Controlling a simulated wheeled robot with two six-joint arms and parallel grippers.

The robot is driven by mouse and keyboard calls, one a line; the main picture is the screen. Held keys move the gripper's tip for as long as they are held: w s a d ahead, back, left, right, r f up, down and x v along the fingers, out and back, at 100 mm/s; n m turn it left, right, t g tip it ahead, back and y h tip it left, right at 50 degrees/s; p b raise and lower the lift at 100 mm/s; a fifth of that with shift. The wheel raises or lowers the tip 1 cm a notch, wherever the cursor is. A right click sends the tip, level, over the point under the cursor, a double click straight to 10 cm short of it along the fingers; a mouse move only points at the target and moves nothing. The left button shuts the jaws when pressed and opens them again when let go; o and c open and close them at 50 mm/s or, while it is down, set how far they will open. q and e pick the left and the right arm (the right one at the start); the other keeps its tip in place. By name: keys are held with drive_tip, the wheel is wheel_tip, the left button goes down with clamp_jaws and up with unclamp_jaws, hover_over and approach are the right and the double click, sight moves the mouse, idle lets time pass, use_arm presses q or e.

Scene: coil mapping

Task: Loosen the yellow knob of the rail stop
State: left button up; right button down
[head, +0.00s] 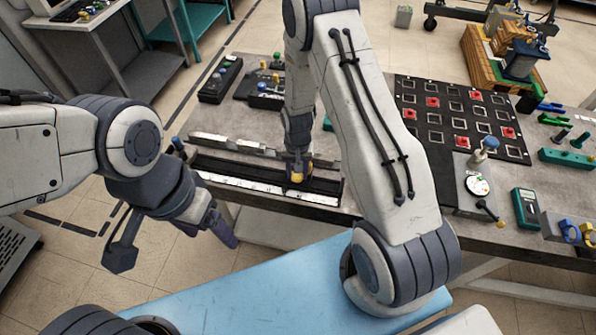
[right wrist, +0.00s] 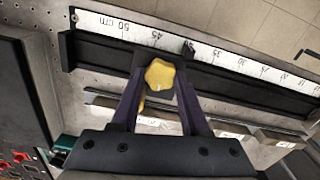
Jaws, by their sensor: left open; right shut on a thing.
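The yellow knob (head: 297,177) sits on the rail stop on the black rail (head: 322,184) at the table's front edge. In the right wrist view the lobed yellow knob (right wrist: 160,74) is between the fingertips of my right gripper (right wrist: 161,88). The dark block of the rail stop (right wrist: 139,63) shows around it. My right gripper (head: 298,170) points down and is shut on the knob. A white scale (right wrist: 215,52) runs along the rail. My left gripper (head: 178,243) is open and empty, in front of the table and left of the rail.
Metal bars (head: 235,143) lie behind the rail. A black panel with red and grey squares (head: 455,115) is at the right. A dial gauge stand (head: 478,185) and a green meter (head: 526,208) stand near the right front. Black boxes with knobs (head: 221,78) are at the back left.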

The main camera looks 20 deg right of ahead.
sight(297, 175)
drive_tip(key=shift+c, duration=2)
unclamp_jaws()
drive_tip(key=shift+r, duration=0.1)
drive_tip(key=shift+r, duration=0.3)
wheel_tip(297, 175, up, 10)
drive_tip(key=b, duration=0.2)
drive_tip(key=shift+f, duration=0.15)
drive_tip(key=shift+s, duration=0.1)
drive_tip(key=s+a+r+n+b, duration=0.2)
drive_tip(key=s+a+r+n, duration=0.4)
drive_tip(key=s+a+r, duration=0.4)
drive_tip(key=s+a+r+n, duration=0.1)
drive_tip(key=s+a+n, duration=0.1)
drive_tip(key=s, duration=0.5)
drive_tip(key=s+a+r+n+y, duration=0.1)
drive_tip(key=s+a+r+n, duration=0.1)
drive_tip(key=s+n, duration=0.2)
drive_tip(key=s, duration=0.2)
drive_tip(key=shift+s+r+b, duration=0.15)
drive_tip(key=shift+s+b, duration=0.25)
